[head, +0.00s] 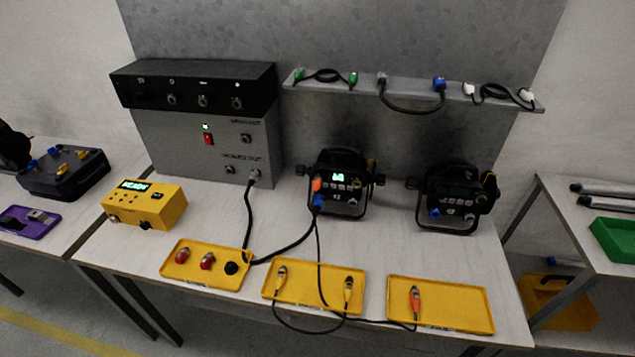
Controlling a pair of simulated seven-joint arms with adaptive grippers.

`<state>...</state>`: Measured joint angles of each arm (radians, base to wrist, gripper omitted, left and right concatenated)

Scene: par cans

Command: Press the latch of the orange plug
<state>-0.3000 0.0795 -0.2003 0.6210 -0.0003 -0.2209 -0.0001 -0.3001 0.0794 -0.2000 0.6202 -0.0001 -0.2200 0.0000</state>
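Neither of my grippers is in view. An orange plug (317,184) sits at the front panel of the left par can (338,168), just above a blue plug (318,201). Its latch is too small to make out. Another orange-bodied connector (415,300) lies in the right yellow tray (458,318). A thin black cable runs from it along the table front and up toward the left par can. The left par can has a lit green display. The right par can (455,197) has a dark display and a blue connector at its panel.
A power box (205,148) stands at the back left, with a thick black cable to the left par can. A yellow tester (145,203) stands at left. The left tray (190,279) holds caps; the middle tray (300,300) holds yellow connectors. A shelf (415,91) with cables hangs above.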

